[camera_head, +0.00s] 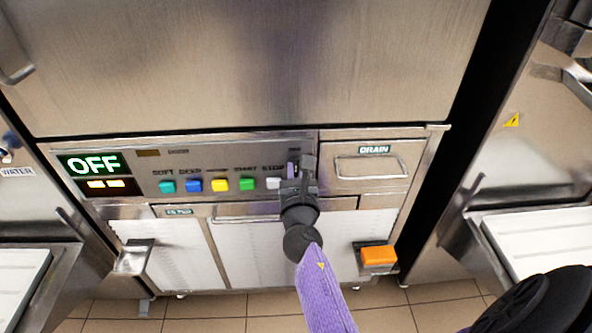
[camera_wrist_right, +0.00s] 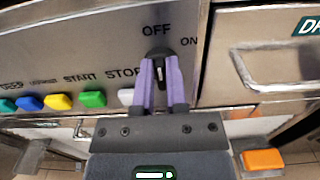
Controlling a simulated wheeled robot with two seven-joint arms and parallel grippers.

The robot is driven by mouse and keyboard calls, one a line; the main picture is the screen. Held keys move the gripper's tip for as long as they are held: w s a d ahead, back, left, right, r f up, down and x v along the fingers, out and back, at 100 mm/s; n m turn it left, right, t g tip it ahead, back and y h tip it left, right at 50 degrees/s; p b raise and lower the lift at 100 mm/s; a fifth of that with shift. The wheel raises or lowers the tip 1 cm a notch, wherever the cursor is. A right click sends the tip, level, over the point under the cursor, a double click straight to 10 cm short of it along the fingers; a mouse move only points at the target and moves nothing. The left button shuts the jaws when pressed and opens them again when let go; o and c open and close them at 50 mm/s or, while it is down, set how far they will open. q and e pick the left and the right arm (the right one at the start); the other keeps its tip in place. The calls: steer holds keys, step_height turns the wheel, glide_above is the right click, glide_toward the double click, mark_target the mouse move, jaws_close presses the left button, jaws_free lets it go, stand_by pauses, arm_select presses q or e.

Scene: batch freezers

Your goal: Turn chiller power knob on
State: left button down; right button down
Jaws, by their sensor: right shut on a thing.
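The chiller power knob (camera_wrist_right: 158,54) is small and black, on the grey control panel (camera_head: 145,158). In the right wrist view, the label OFF is above it and ON to its upper right. My right gripper (camera_wrist_right: 160,66) has its purple fingers on both sides of the knob and is shut on it. The knob's handle points roughly up, toward OFF. In the head view my right gripper (camera_head: 297,168) reaches the panel's right end and hides the knob. The green display (camera_head: 94,164) reads OFF. My left gripper is not in view.
A row of coloured buttons (camera_head: 219,184) lies left of the knob. The DRAIN drawer handle (camera_head: 371,168) is close on the right. An orange pedal (camera_head: 378,255) sits below right. White trays (camera_head: 533,240) stand at both sides.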

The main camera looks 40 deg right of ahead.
steer(key=shift+m, duration=0.3)
steer(key=m+b, duration=0.1)
steer(key=m, duration=0.4)
steer(key=f+m+b, duration=0.1)
steer(key=m, duration=0.5)
steer(key=d+m+b, duration=0.1)
steer(key=m, duration=0.5)
steer(key=shift+s+f, duration=0.15)
steer(key=shift+s, duration=0.1)
steer(key=shift+m, duration=0.3)
steer(key=c, duration=0.7)
jaws_free()
steer(key=shift+a, duration=0.1)
steer(key=shift+o, duration=0.2)
